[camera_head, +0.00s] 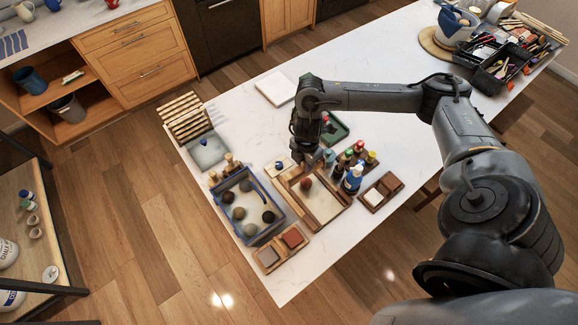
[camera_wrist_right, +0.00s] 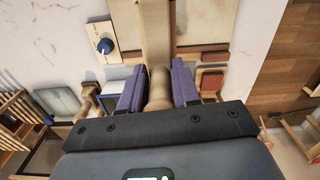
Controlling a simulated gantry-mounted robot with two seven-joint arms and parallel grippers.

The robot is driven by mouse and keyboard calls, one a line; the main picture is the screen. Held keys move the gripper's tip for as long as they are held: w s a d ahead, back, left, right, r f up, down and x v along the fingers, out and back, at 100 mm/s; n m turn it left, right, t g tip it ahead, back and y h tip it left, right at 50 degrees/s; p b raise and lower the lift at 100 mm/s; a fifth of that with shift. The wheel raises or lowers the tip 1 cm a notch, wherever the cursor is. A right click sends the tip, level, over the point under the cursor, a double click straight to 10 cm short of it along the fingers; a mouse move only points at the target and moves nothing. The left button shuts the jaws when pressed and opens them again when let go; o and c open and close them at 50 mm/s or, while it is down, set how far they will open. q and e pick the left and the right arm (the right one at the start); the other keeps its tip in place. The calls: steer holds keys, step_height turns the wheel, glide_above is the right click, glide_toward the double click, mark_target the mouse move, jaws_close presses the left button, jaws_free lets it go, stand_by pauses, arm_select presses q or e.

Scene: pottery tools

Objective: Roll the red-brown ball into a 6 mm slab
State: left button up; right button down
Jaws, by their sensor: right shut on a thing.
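The red-brown ball (camera_head: 306,183) sits on the pale work board (camera_head: 322,207), near its far end, in the head view. Wooden strips edge the board. My right gripper (camera_head: 308,158) is over the far end of the board, close to the ball. In the wrist view my right gripper (camera_wrist_right: 157,88) is shut on the handle of a wooden rolling pin (camera_wrist_right: 156,35). The pin's body reaches away over the pale board. The ball does not show in the wrist view. My left gripper is not in view.
A blue-grey bin (camera_head: 252,229) with several dark and grey balls stands left of the board. Several bottles (camera_head: 354,178) stand close on its right.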

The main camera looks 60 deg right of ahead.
steer(key=shift+s+d+f, duration=0.2)
steer(key=shift+s+d, duration=0.1)
steer(key=shift+d, duration=0.4)
steer(key=shift+s+d+f+b, duration=0.1)
steer(key=shift+d+f+b, duration=0.1)
steer(key=shift+f+b, duration=0.2)
step_height(320, 180, down, 5)
steer(key=b, duration=0.5)
steer(key=shift+f, duration=0.15)
steer(key=shift+f+b, duration=0.5)
steer(key=shift+f, duration=0.1)
steer(key=shift+d+p, duration=0.1)
steer(key=shift+p, duration=0.25)
